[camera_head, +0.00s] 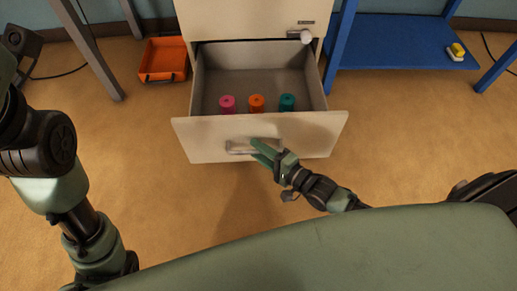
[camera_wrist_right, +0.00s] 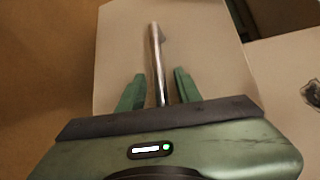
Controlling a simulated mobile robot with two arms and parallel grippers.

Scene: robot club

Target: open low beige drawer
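The low beige drawer (camera_head: 200,142) stands pulled out of the beige cabinet (camera_head: 245,20), its inside showing. Its metal bar handle (camera_head: 237,149) is on the front panel. My right gripper (camera_head: 259,151) is at this handle. In the right wrist view the handle (camera_wrist_right: 156,45) runs between the two fingers of the gripper (camera_wrist_right: 158,88), with a gap showing on each side, so the gripper looks open around it. My left arm shows at the left, but its gripper is out of view.
A pink spool (camera_head: 227,103), an orange spool (camera_head: 256,103) and a teal spool (camera_head: 287,102) stand in the drawer. An orange bin (camera_head: 163,61) is left, a blue shelf (camera_head: 400,40) right. The floor in front is clear.

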